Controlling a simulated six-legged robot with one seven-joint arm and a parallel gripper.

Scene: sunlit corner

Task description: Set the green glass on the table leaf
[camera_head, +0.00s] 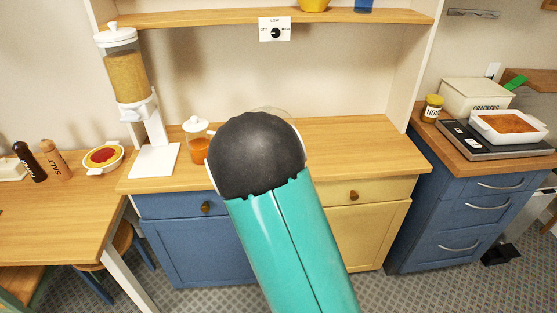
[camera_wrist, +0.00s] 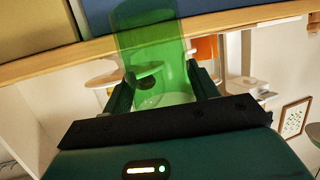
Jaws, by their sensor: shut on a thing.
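In the wrist view, the green glass (camera_wrist: 150,48) is see-through and sits between the two fingers of my gripper (camera_wrist: 163,88), which is shut on it. In the head view, my own arm hides the gripper and the glass. A wooden table top (camera_head: 55,220) is at the left of the head view; I cannot tell which part of it is the leaf. The front of this top is bare.
A cereal dispenser (camera_head: 125,75) and a lidded jar of orange content (camera_head: 198,140) stand on the wooden counter (camera_head: 365,145). Pepper and salt mills (camera_head: 52,160) and a red-and-yellow dish (camera_head: 102,157) stand at the table's back. A scale with a baking dish (camera_head: 508,128) is at right.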

